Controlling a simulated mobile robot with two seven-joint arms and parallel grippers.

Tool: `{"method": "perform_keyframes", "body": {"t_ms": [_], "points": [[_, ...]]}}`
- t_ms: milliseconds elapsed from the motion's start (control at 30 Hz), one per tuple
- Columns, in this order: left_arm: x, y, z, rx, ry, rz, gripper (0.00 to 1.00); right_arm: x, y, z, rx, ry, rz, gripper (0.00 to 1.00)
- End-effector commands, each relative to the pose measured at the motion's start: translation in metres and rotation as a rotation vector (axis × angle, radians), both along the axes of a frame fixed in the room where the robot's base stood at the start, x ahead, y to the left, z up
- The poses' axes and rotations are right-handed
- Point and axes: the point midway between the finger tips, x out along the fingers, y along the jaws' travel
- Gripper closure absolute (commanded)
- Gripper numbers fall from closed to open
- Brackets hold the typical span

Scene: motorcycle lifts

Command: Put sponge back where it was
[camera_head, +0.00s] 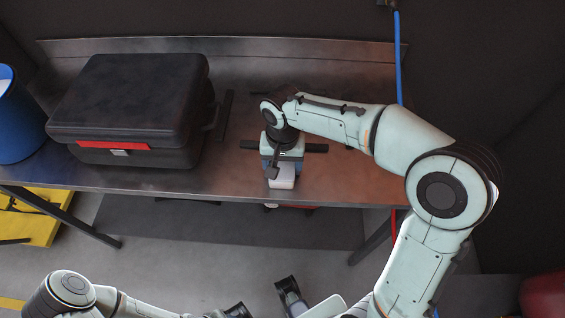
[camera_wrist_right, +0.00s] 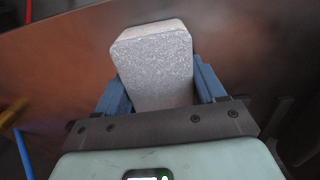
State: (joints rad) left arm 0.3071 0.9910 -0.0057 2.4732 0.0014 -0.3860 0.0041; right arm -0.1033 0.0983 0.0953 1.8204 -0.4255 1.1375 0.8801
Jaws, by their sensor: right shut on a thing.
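The sponge (camera_wrist_right: 155,65) is a pale grey, speckled block with rounded corners. In the right wrist view it sits between the two blue fingers of my right gripper (camera_wrist_right: 160,88), which is shut on it. In the head view the sponge (camera_head: 283,178) shows as a small whitish block below my right gripper (camera_head: 283,165), near the front edge of the metal table (camera_head: 230,180). I cannot tell whether it touches the tabletop. My left gripper (camera_head: 264,298) is partly in view at the bottom edge, away from the table; its finger opening is unclear.
A large black case (camera_head: 135,105) with a red latch strip stands on the table to the left of the right gripper. A blue bin (camera_head: 18,120) is at the far left. A blue hose (camera_head: 398,60) hangs at the right back. Bare tabletop lies right of the gripper.

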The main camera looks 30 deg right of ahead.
Motion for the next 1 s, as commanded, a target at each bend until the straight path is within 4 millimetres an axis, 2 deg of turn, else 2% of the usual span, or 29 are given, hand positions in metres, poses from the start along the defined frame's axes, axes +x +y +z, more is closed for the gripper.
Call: {"method": "perform_keyframes", "body": {"t_ms": [33, 100, 367, 533, 1000], "points": [[0.0, 0.0, -0.001, 0.0, -0.001, 0.0, 0.6, 0.0, 0.0, -0.002, 0.0, 0.001, 0.0, 0.27], [0.0, 0.0, -0.001, 0.0, -0.001, 0.0, 0.6, 0.0, 0.0, -0.002, 0.0, 0.0, 0.0, 0.05], [0.0, 0.0, -0.001, 0.0, -0.001, 0.0, 0.6, 0.0, 0.0, -0.001, -0.001, 0.001, 0.0, 0.05], [0.0, 0.0, 0.003, 0.0, 0.0, 0.0, 0.6, 0.001, 0.0, 0.01, 0.0, -0.002, 0.0, 0.05], [0.006, 0.0, 0.021, 0.0, -0.007, 0.0, 0.6, 0.001, 0.0, 0.104, 0.001, -0.003, 0.0, 0.05]]}}
